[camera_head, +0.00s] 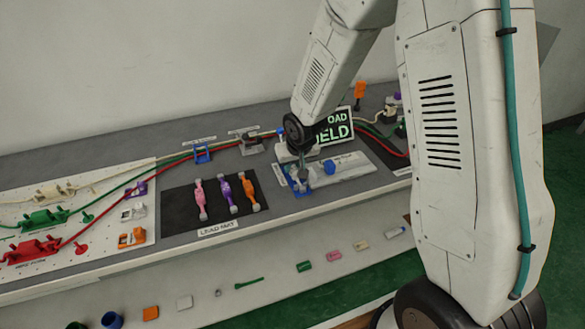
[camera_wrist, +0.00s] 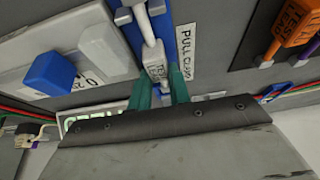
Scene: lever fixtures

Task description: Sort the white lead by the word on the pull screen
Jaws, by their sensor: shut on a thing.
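The white lead (camera_wrist: 149,32) lies along the blue pull clamp (camera_wrist: 124,28), beside a label that appears to read PULL CLAMP. My gripper (camera_wrist: 158,88) has teal fingers on either side of the lead's near, lettered end and is shut on it. In the head view my gripper (camera_head: 304,178) is low over the blue clamp (camera_head: 297,191), and the arm hides most of the lead. The pull screen (camera_head: 336,128) stands behind, with green letters "OAD" over "ELD". My arm covers the start of both words.
A blue knob (camera_head: 328,167) sits on a pale plate right of the clamp. A black mat (camera_head: 214,212) holds pink, purple and orange leads. Red and green plug fixtures (camera_head: 30,249) are on the left board. Several small blocks line the lower front ledge.

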